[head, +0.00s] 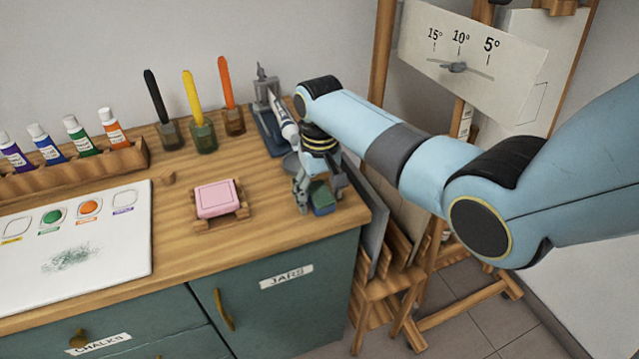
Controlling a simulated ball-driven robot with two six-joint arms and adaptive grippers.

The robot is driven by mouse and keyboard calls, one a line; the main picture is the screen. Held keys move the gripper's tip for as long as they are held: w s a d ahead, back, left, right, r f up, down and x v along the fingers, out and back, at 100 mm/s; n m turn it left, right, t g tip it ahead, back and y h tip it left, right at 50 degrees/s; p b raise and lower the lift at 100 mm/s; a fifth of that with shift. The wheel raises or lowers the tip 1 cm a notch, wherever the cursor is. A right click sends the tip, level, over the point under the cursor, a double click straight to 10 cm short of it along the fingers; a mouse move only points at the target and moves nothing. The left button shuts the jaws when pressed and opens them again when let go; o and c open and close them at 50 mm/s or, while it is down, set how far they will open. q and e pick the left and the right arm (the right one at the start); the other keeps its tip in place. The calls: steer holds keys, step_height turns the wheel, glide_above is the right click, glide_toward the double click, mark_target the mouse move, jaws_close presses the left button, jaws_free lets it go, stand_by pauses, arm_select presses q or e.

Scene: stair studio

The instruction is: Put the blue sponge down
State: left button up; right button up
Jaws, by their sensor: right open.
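The blue sponge (323,205) is a small block with a green upper part and a blue lower part. It is at the right end of the wooden counter top (275,225), close to the front corner. My right gripper (319,196) points down over it, with its fingers around or just beside the sponge. The gripper is open. It hides part of the sponge, and I cannot tell whether a finger touches it. The sponge looks to rest on the wood. My left gripper is not in view.
A pink block (217,198) sits on a small wooden rack left of the gripper. A grey stand with a tube (275,115) is behind it. Several brushes in jars (203,137), paint tubes in a wooden holder (75,172) and a white palette sheet (85,245) stand left. Easels are right.

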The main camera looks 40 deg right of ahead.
mark_target(320, 193)
step_height(320, 193, up, 12)
steer(key=shift+p, duration=0.3)
stand_by(0.4)
